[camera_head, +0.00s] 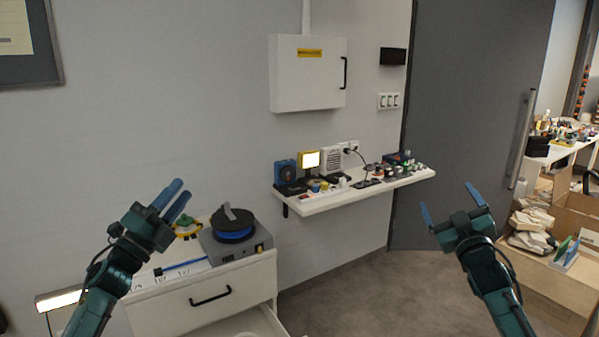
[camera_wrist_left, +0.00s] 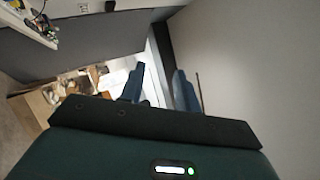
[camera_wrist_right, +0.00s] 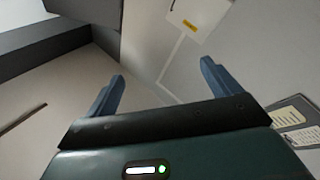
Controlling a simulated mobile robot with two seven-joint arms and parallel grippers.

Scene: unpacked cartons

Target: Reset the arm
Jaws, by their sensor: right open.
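My left gripper (camera_head: 181,189) is raised at the left in the head view, in front of the wall and the white drawer cabinet. Its two blue fingers stand a small gap apart, and I see nothing held between them; the gap also shows in the left wrist view (camera_wrist_left: 158,80). My right gripper (camera_head: 448,196) is raised at the right, in front of the grey door. Its fingers are wide apart and empty, as the right wrist view (camera_wrist_right: 162,68) also shows.
A white drawer cabinet (camera_head: 213,294) with its lower drawer out bears a grey device with a black spool (camera_head: 232,226). A wall shelf (camera_head: 330,199) holds small items. A white wall box (camera_head: 307,74) hangs above. Cartons (camera_head: 550,285) stand at right. Floor between is clear.

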